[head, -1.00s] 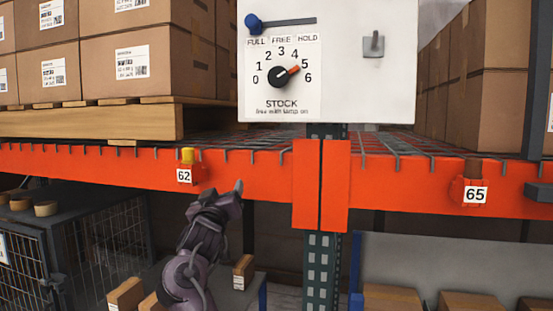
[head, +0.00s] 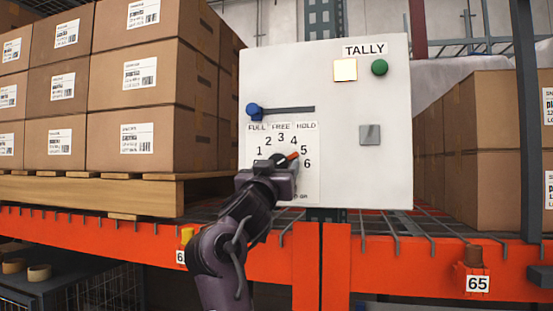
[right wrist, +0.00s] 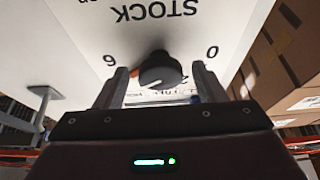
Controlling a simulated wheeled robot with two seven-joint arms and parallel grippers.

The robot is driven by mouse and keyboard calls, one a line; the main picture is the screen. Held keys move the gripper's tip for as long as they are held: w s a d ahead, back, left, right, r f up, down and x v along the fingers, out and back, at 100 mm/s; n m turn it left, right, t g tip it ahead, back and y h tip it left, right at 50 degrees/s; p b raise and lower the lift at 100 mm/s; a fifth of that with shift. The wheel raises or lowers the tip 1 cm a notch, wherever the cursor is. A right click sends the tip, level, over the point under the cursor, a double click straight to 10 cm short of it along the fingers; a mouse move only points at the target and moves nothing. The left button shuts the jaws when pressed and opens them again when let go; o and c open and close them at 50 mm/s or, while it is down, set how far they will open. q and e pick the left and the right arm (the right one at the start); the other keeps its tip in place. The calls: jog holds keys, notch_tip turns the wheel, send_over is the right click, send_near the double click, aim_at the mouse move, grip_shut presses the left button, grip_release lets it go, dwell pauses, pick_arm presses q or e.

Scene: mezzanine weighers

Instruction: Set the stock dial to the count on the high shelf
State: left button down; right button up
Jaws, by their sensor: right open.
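The stock dial is a dark round knob with an orange pointer (head: 293,156) on a white panel (head: 360,175). The pointer is toward the 5 on the printed 0 to 6 scale. My right gripper (head: 277,165) is in front of the dial and hides most of the knob and the STOCK label. In the right wrist view the knob (right wrist: 160,70) shows between the open fingers of my right gripper (right wrist: 160,85), with STOCK upside down above. I cannot tell if the fingers touch it. My left gripper is out of view.
A square lamp (head: 345,70) glows under the TALLY label, beside a green button (head: 379,67). A blue slider knob (head: 253,110) is above FULL. Stacked cartons (head: 135,80) stand on a pallet (head: 90,190) at left. An orange beam (head: 390,255) runs below the panel.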

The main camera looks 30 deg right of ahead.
jog(key=shift+w+d, duration=0.1)
jog(key=shift+w, duration=0.05)
jog(key=shift+c, duration=0.4)
jog(key=c, duration=0.9)
jog(key=shift+n, duration=0.3)
jog(key=shift+d+n+t+y, duration=0.1)
jog(key=shift+n+t+y, duration=0.6)
jog(key=shift+n, duration=0.5)
jog(key=shift+s+r+n+t+y, duration=0.1)
jog(key=shift+n+t+y, duration=0.4)
jog(key=shift+n, duration=0.8)
jog(key=shift+s+r+n+t+y, duration=0.1)
jog(key=shift+n+t+y, duration=0.35)
jog(key=shift+n, duration=0.85)
jog(key=shift+g+y, duration=0.25)
